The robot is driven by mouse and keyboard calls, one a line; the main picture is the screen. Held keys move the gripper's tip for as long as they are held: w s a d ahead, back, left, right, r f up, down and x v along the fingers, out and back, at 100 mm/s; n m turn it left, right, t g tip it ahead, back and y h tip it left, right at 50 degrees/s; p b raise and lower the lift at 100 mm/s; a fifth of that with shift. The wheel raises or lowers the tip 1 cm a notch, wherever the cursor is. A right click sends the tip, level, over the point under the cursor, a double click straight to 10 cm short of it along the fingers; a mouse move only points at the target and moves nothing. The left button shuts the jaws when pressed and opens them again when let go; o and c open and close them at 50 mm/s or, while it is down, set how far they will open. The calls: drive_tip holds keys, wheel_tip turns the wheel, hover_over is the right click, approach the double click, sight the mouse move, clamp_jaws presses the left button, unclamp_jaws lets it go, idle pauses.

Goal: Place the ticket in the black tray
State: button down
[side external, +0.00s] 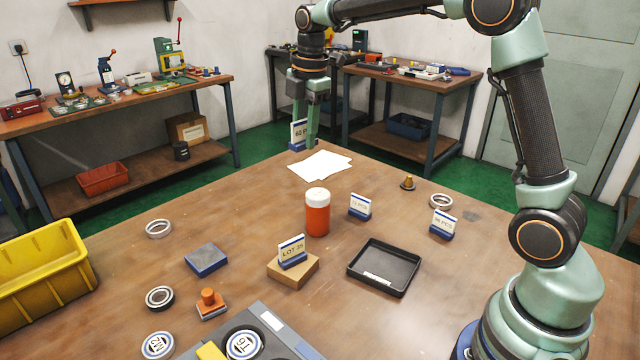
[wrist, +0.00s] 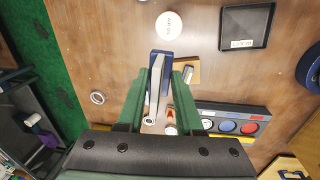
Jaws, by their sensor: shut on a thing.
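A small ticket (side external: 298,133), a white card marked "60 P…" in a blue base, is in my gripper (side external: 311,145). In the wrist view the ticket (wrist: 161,75) sits between the two green fingers (wrist: 157,95), which are shut on it. It appears to be held above the table, though the exact height is hard to judge. The finger partly hides its lettering in the side view. The black tray (side external: 394,262) lies empty on the table, right of the middle, with a white label. It also shows at the wrist view's upper right (wrist: 248,20).
An orange jar with a white lid (side external: 317,215) stands left of the tray. A "LOT 38" card (side external: 291,251) rests on a wooden block (side external: 303,272). Two more cards (side external: 360,206) (side external: 442,224) stand behind and beside the tray. White papers (side external: 320,166) lie at the back.

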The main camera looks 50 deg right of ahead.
drive_tip(key=s+d+m, duration=0.1)
drive_tip(key=s+d, duration=0.2)
drive_tip(key=s, duration=0.7)
drive_tip(key=m, duration=0.1)
hover_over(384, 267)
wheel_tip(384, 267, down, 4)
drive_tip(key=f, duration=1.9)
drive_tip(key=shift+s+a+f, duration=0.1)
drive_tip(key=shift+s+f, duration=0.1)
drive_tip(key=shift+f, duration=0.15)
drive_tip(key=shift+f, duration=0.1)
drive_tip(key=c, duration=0.6)
unclamp_jaws()
drive_tip(key=shift+o, duration=0.2)
